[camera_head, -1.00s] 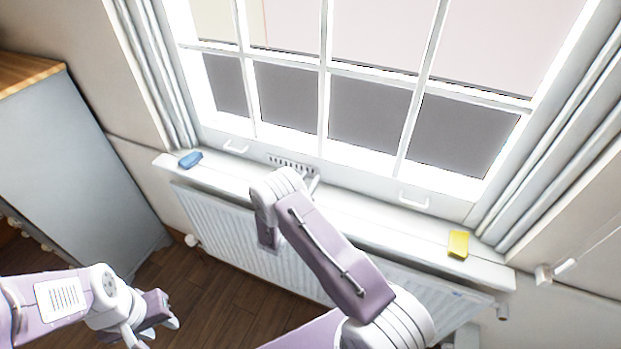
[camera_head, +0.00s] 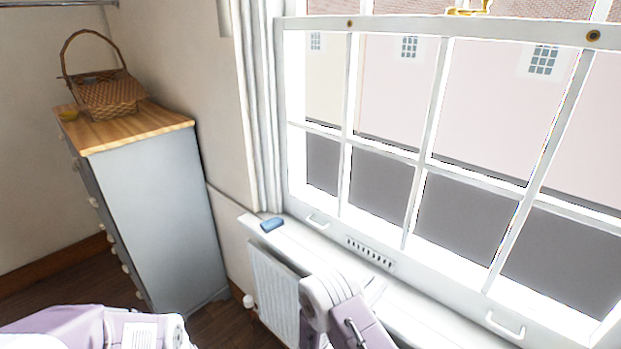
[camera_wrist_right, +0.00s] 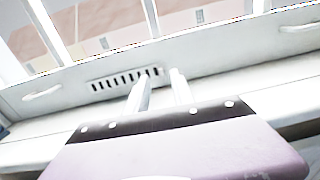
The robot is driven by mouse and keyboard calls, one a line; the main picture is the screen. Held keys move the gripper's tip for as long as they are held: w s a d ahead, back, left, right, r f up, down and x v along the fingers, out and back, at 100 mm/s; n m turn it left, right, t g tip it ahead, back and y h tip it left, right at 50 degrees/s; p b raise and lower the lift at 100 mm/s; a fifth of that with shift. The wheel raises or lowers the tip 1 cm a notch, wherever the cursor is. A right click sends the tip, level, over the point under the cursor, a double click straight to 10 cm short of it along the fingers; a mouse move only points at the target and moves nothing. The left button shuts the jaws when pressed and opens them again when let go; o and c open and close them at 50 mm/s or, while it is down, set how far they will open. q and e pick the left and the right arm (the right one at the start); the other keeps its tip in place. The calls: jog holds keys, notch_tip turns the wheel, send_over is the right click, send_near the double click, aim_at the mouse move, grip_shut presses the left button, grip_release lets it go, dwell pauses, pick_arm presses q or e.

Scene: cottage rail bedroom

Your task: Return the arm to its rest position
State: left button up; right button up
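My right arm rises from the bottom of the head view, in front of the window sill (camera_head: 425,318). My right gripper (camera_head: 374,287) is at the sill, mostly hidden behind its own wrist. In the right wrist view, the two pale fingers of the right gripper (camera_wrist_right: 160,88) stand apart with nothing between them. They point toward the slotted vent (camera_wrist_right: 125,79) in the window frame. My left arm shows only as a purple and white link at the bottom left of the head view. Its gripper is outside the picture.
A blue block (camera_head: 272,224) lies at the sill's left end. A white radiator (camera_head: 272,285) is below the sill. A grey chest of drawers (camera_head: 165,215) stands at the left with a wicker basket (camera_head: 108,95) on top. White sash handles (camera_head: 505,325) stick out above the sill.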

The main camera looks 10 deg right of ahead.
jog(key=s+d+r+m+g+h, duration=0.2)
jog(key=d+r+m+g, duration=0.35)
jog(key=r, duration=0.55)
jog(key=s+d+m+g+y, duration=0.1)
jog(key=s+d+m+g, duration=0.25)
jog(key=s, duration=0.35)
jog(key=s+d+m+g+y, duration=0.2)
jog(key=s+d+m+g, duration=0.1)
jog(key=s+m, duration=0.3)
jog(key=s+a+f+m+g+y, duration=0.1)
jog(key=s+a+f+m+y, duration=0.45)
jog(key=s+a+y, duration=0.4)
jog(key=w+a+f+m+t+y, duration=0.1)
jog(key=a+f+m+y, duration=0.1)
jog(key=a, duration=0.3)
jog(key=w+a+f+m+t+y, duration=0.1)
jog(key=a+m, duration=0.2)
jog(key=a, duration=0.1)
jog(key=shift+a+f+t+y, duration=0.35)
jog(key=shift+t, duration=0.05)
